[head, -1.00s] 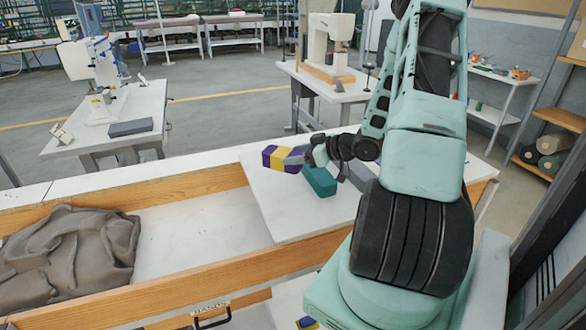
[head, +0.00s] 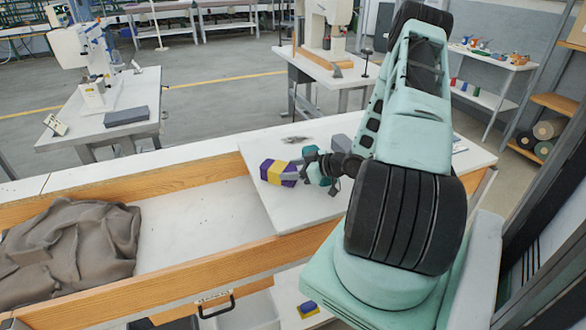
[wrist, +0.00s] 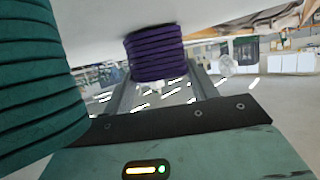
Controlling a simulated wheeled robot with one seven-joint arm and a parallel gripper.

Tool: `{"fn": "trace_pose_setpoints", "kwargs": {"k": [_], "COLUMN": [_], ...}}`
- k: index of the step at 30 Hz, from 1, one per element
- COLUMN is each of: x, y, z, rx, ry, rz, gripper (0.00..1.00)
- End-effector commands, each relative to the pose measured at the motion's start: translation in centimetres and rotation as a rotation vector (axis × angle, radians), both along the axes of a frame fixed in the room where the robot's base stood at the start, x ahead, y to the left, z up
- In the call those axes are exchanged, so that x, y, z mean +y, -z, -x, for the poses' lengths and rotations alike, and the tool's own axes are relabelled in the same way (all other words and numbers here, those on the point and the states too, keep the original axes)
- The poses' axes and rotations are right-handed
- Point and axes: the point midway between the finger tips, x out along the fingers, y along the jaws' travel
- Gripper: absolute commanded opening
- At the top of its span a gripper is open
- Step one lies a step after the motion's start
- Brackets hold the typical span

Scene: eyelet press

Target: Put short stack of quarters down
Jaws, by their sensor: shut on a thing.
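The short stack of quarters (head: 278,172) is purple with a yellow band. In the wrist view the purple layered stack (wrist: 156,52) sits between the two fingers (wrist: 160,88), close to a white surface. I cannot tell whether it touches the board. A taller-looking teal layered stack (wrist: 38,80) stands close beside my gripper in the wrist view. In the head view my gripper and arm largely hide it.
The white board (head: 290,210) lies across the wooden-edged bench. A grey block (head: 343,143) is behind my gripper. A crumpled grey-brown cloth (head: 70,245) fills the left of the bench tray. A small blue and yellow item (head: 308,309) lies lower down. The board's front is bare.

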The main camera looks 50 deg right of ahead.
Motion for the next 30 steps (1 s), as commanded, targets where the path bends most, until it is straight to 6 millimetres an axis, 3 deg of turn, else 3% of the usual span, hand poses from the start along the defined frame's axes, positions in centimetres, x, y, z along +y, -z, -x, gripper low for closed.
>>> {"fn": "trace_pose_setpoints", "kwargs": {"k": [11,12,14,25,30], "x": [0.0,0.0,0.0,0.0,-0.7], "y": [0.4,0.4,0.4,-0.2,-0.7], "z": [0.0,0.0,0.0,0.0,2.3], "rx": [-0.001,-0.001,-0.001,0.000,0.001], "ry": [-0.001,0.000,0.000,0.001,0.002], "rz": [0.002,0.001,0.001,0.001,0.004], "gripper": [0.26,0.63,0.80,0.80,0.80]}}
